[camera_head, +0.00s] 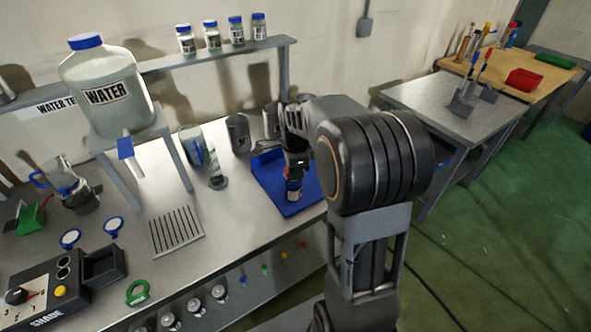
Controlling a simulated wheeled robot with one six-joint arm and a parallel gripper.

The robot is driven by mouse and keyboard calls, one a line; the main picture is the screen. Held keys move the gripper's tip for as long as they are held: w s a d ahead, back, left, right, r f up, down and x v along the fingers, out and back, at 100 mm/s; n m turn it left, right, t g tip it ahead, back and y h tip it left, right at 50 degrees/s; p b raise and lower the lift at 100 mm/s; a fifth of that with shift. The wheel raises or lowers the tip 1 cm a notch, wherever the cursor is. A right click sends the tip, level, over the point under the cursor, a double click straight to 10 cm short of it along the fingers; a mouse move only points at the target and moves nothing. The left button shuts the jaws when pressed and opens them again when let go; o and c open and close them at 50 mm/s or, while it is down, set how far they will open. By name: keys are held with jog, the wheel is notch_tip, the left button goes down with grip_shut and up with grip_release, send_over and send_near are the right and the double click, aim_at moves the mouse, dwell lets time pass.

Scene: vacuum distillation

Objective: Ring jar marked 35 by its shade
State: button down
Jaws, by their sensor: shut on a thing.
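My gripper (295,168) points down over the blue tray (268,178) at the right end of the bench and is shut on a small jar (293,188). The jar's upper part is hidden by the gripper, and its label is too small to read. I cannot tell whether it touches the tray. Small blue-capped jars (212,38) with white labels stand on the wall shelf; their numbers are not clear. A green ring (137,293) lies at the bench's front edge. The box marked SHADE (45,295) is at the lower left, with a knob and a yellow button.
A large WATER jar (105,85) stands on a raised stand at the left. Dark canisters (238,134) and a beaker (193,145) stand left of the tray. A slotted grey plate (176,231) lies mid-bench. Another table (440,105) is at the right.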

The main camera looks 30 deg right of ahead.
jog(key=shift+f, duration=0.1)
jog(key=c, duration=1.2)
grip_release()
notch_tip(320, 180, up, 14)
jog(key=shift+f, duration=0.1)
jog(key=shift+s+a+f+n+t, duration=0.65)
jog(key=shift+s+a+f+n, duration=0.85)
jog(key=shift+s+n, duration=1.5)
jog(key=shift+s+a+f+n+t, duration=0.6)
jog(key=shift+s+a+f+n, duration=1.15)
jog(key=shift+n, duration=2.1)
jog(key=shift+s+a+f+n+t, duration=0.8)
jog(key=shift+s+f+n, duration=0.6)
jog(key=shift+s+n, duration=1.7)
